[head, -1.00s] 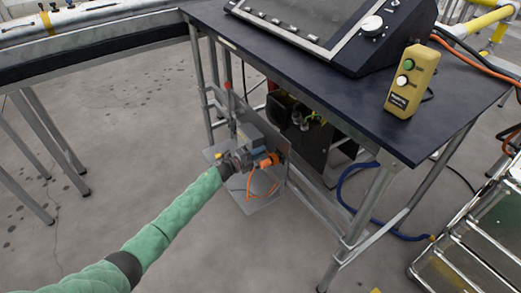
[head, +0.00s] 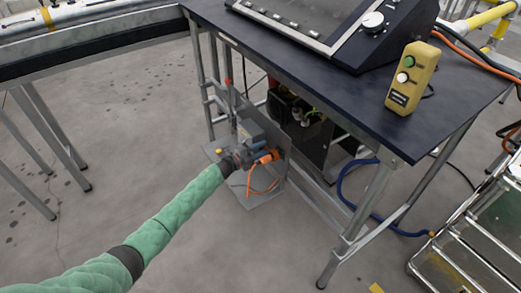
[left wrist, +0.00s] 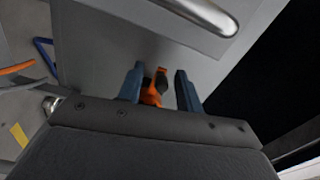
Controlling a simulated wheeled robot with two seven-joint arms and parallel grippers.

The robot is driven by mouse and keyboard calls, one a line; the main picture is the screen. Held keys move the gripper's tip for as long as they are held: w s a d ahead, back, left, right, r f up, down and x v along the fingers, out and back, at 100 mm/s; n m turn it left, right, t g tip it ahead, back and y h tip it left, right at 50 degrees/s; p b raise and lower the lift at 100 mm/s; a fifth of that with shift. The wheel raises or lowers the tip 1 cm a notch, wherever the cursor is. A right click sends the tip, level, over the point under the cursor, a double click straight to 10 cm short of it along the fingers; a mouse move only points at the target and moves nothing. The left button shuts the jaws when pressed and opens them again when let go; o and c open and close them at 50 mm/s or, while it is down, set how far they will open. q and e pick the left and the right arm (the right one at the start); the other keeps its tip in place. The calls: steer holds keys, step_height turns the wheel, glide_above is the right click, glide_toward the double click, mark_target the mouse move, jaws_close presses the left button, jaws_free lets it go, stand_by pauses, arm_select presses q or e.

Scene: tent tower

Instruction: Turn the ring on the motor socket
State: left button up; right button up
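The motor socket, with an orange ring or plug (head: 268,156) and an orange cable, sits low on a grey panel under the dark table. In the left wrist view an orange part (left wrist: 152,94) with a dark round end shows between the two blue-grey fingers of my left gripper (left wrist: 160,84). The fingers are apart, with visible gaps on both sides of the orange part. In the head view my left arm reaches in from the lower left, and its gripper (head: 243,158) is just left of the orange part. My right gripper is not in view.
The dark table (head: 300,85) stands above the socket, with a console and a yellow button box (head: 412,78) on top. A table leg (head: 358,215) and blue hose (head: 345,185) are to the right. Bare floor lies to the left.

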arm_select(q)
steer(key=v, duration=0.7)
steer(key=shift+s+a, duration=0.2)
steer(key=shift+a, duration=0.1)
stand_by(0.3)
